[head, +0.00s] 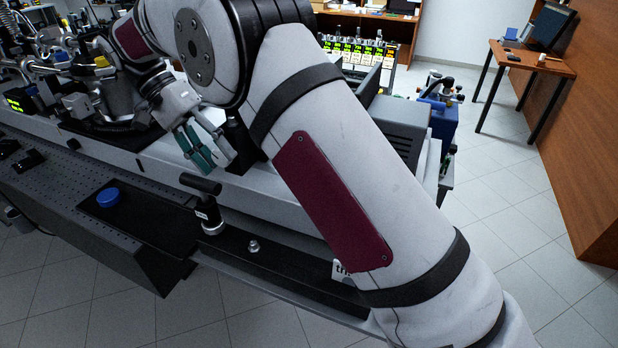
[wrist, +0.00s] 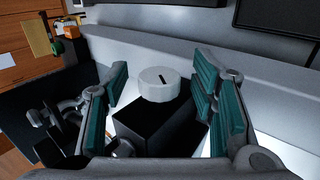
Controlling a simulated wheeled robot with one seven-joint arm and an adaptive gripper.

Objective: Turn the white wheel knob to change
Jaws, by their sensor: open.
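The white wheel knob (wrist: 159,84) is a short round cylinder with a dark slot mark on its top. It sits on top of a black box (wrist: 160,126) in the wrist view. My gripper (wrist: 161,76) is open, with one teal-padded finger on the left of the knob and the other on its right. There are visible gaps between the knob and both fingers in that picture; I cannot tell the depth between them. In the head view my gripper (head: 216,160) points down beside the bench equipment. I cannot make out the knob there.
A black T-shaped handle (head: 203,186) stands on the dark bench rail below my gripper. A blue round cap (head: 108,197) lies to its left. Optical parts crowd the bench at the upper left.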

